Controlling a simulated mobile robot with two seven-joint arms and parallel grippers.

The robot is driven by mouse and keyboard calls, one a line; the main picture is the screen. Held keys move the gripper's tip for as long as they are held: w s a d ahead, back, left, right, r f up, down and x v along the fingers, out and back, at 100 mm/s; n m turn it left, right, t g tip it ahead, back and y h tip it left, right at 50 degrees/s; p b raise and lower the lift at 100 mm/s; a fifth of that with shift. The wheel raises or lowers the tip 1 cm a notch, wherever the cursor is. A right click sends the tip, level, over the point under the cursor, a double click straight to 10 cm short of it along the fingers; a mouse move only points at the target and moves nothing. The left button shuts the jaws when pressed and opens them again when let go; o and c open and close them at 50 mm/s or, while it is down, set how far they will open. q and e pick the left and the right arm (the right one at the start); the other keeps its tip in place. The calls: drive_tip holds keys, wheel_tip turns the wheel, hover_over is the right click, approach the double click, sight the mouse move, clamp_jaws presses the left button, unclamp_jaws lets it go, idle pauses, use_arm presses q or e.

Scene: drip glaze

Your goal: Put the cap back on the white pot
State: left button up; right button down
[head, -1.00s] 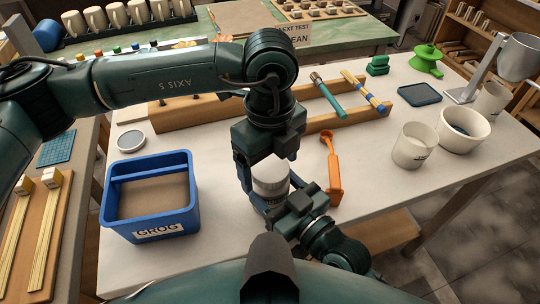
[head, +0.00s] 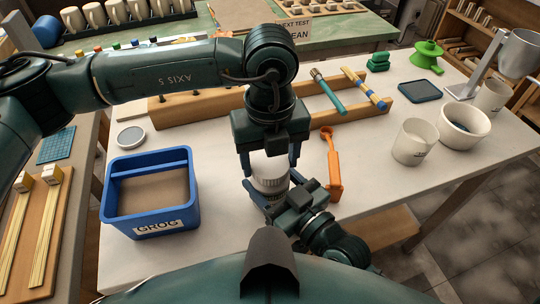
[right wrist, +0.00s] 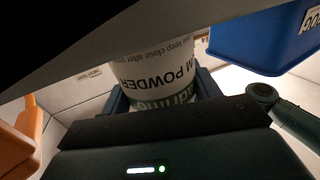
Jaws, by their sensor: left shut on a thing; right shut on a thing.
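The white pot (right wrist: 155,75), with printed lettering and a green band, is between the fingers of my right gripper (right wrist: 160,92) in the right wrist view. In the head view my right gripper (head: 272,200) is shut on it from the front. The white ridged cap (head: 270,183) is between the fingers of my left gripper (head: 269,164), which points down from above and is shut on it. The cap is over the pot; whether it is seated or threaded I cannot tell. The pot's body is mostly hidden in the head view.
An orange tool (head: 332,165) lies close on the right. A wooden rack (head: 200,108) is behind, with white cups (head: 413,142) farther right. A round pale lid (head: 131,137) lies at the left.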

use_arm(q)
drive_tip(key=m, duration=1.9)
drive_tip(key=shift+m, duration=0.4)
drive_tip(key=m, duration=1)
drive_tip(key=shift+m, duration=0.3)
drive_tip(key=m, duration=0.4)
drive_tip(key=shift+f, duration=0.1)
drive_tip(key=m, duration=0.4)
drive_tip(key=shift+m, duration=0.4)
drive_tip(key=m, duration=0.6)
drive_tip(key=o, duration=1.1)
